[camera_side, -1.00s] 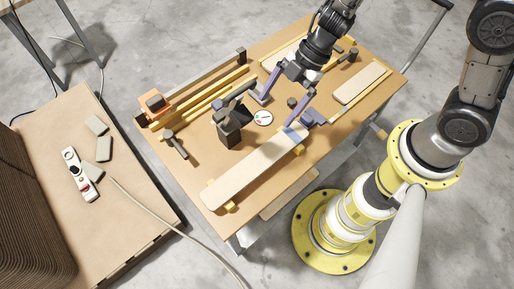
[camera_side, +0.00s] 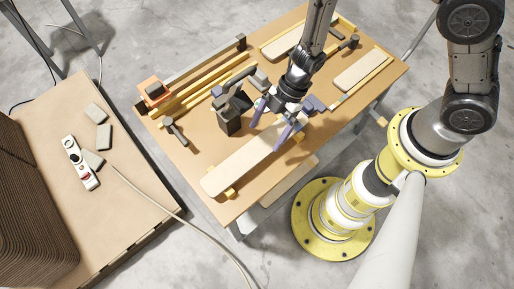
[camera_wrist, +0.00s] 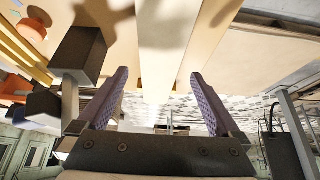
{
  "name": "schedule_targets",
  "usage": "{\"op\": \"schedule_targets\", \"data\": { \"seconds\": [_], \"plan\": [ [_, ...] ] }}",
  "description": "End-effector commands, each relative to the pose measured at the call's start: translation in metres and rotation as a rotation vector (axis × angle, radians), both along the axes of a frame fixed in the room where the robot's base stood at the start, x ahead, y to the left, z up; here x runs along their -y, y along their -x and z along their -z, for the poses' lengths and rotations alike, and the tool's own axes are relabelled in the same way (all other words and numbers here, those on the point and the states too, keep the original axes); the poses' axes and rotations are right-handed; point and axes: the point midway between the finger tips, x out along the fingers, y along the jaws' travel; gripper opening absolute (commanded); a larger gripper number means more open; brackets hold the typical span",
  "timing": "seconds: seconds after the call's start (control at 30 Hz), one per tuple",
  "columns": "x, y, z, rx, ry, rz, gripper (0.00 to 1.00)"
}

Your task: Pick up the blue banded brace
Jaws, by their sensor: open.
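A long pale board (camera_side: 236,167) lies diagonally across the front of the workbench, with yellow pieces showing under its edges. My gripper (camera_side: 266,136) points down over the upper right part of this board, its purple fingers apart and empty. In the wrist view the open fingers (camera_wrist: 160,74) flank a pale board (camera_wrist: 165,40) that runs up the middle. A thin yellow strip with a light blue section (camera_side: 337,103) lies beside the right-hand pale board. I cannot tell for certain whether this is the blue banded brace. My gripper hides part of the bench and the long board's far end.
A dark clamp-like tool (camera_side: 229,115) stands close to the left of my gripper. A mallet (camera_side: 174,131) and long yellow bars (camera_side: 205,97) lie further left. Another pale board (camera_side: 363,70) lies at the right. The workbench (camera_side: 190,165) is bare near its left front.

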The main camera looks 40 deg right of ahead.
Motion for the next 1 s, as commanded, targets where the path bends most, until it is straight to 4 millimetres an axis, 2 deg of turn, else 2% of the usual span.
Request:
{"op": "schedule_targets", "data": {
  "seconds": [0.3, 0.6, 0.67, 1.0],
  "plan": [
    [-0.02, 0.002, 0.037, -0.003, 0.001, -0.001, 1.0],
    [-0.023, 0.001, 0.041, 0.0, 0.0, -0.001, 1.0],
    [-0.023, 0.001, 0.041, 0.0, 0.0, -0.001, 0.91],
    [-0.023, 0.001, 0.041, -0.001, 0.0, 0.0, 0.3]
  ]
}}
